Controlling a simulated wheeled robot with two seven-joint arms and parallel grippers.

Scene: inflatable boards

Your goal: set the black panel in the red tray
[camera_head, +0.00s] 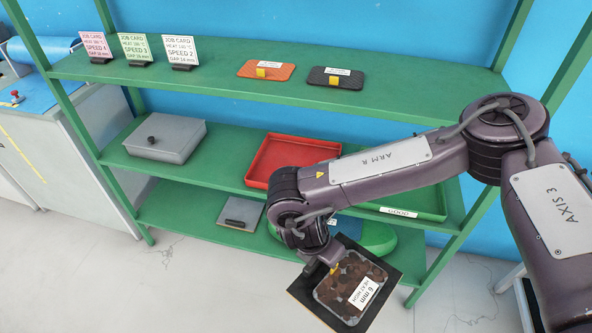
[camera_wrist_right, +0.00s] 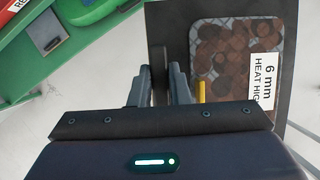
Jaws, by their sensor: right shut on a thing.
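The black panel (camera_head: 384,287) has a speckled brown window and a white label reading "6 mm HEAT HIGH". My right gripper (camera_head: 331,262) is shut on the panel and holds it tilted in front of the shelves, low and right of centre. In the right wrist view the panel (camera_wrist_right: 236,16) spans the upper right, with the gripper fingers (camera_wrist_right: 160,88) closed at its left side. The red tray (camera_head: 282,155) sits on the middle shelf, behind and above the panel, and looks empty; my right arm covers its right part. My left gripper is out of view.
A green tray (camera_head: 428,200) labelled "GOOD" is right of the red tray, partly behind my arm. A grey lidded box (camera_head: 168,140) stands left. The upper shelf (camera_head: 215,57) overhangs. Below are a grey plate (camera_head: 238,213) and a rounded green object (camera_head: 378,237).

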